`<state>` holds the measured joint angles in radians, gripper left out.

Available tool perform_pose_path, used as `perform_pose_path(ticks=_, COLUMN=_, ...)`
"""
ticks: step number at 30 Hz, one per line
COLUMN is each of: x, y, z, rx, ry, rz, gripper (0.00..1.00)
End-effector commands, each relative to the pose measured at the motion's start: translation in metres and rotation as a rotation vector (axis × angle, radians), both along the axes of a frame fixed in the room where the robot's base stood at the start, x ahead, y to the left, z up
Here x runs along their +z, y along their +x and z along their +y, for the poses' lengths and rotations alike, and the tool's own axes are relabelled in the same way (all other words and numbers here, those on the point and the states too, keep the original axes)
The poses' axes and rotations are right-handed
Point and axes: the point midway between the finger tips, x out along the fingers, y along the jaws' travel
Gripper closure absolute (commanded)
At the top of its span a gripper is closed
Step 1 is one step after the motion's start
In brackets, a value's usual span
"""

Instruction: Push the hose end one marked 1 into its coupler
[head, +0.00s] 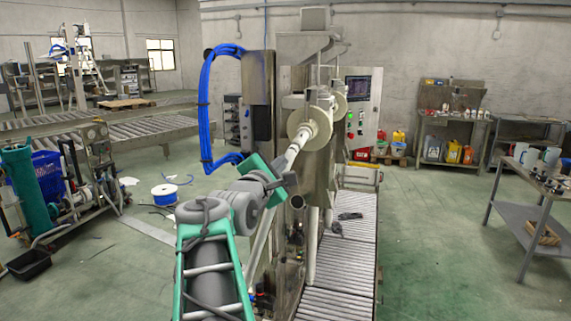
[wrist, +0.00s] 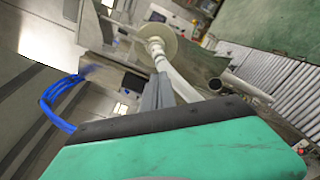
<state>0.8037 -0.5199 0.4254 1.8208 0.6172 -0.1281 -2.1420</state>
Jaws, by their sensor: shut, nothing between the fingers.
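My gripper (wrist: 158,92) shows in the wrist view as grey fingers close together beyond the green hand, with nothing between them. In the head view my gripper (head: 288,179) is beside the steel filling machine, below a white tube (head: 300,145) that runs up to a round cream disc (head: 316,121). The tube (wrist: 182,84) and disc (wrist: 156,47) also show just beyond the fingers in the wrist view. I cannot tell whether the fingers touch the tube. No mark 1 is readable, and I cannot pick out the hose end or its coupler.
A bundle of blue hoses (head: 205,105) loops at the machine's left. An open steel pipe end (head: 297,202) is just below my gripper. A roller conveyor (head: 338,250) runs along the machine's right. The green floor (head: 430,230) farther right is clear.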

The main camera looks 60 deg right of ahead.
Motion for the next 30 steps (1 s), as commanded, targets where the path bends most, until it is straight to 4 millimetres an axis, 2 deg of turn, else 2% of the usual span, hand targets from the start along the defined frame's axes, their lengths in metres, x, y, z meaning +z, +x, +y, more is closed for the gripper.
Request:
perform_pose_path(ticks=1, x=-0.002, y=0.000, z=0.009, rx=0.004, ry=0.000, rz=-0.001, gripper=1.00)
perform_pose_path(ticks=4, x=-0.001, y=-0.002, z=0.018, rx=0.002, ry=0.001, rz=-0.001, gripper=1.00)
perform_pose_path(ticks=12, x=0.000, y=-0.003, z=0.019, rx=-0.001, ry=0.001, rz=0.000, gripper=1.00)
perform_pose_path(ticks=16, x=-0.003, y=-0.015, z=0.016, rx=-0.022, ry=-0.002, rz=-0.003, gripper=1.00)
perform_pose_path(ticks=17, x=-0.009, y=-0.018, z=0.014, rx=-0.030, ry=0.003, rz=0.001, gripper=1.00)
perform_pose_path(ticks=19, x=-0.024, y=-0.027, z=0.005, rx=-0.056, ry=0.012, rz=0.010, gripper=1.00)
perform_pose_path(ticks=21, x=-0.025, y=-0.027, z=-0.006, rx=-0.063, ry=0.009, rz=-0.017, gripper=1.00)
perform_pose_path(ticks=30, x=-0.010, y=-0.006, z=-0.018, rx=-0.019, ry=0.130, rz=-0.904, gripper=1.00)
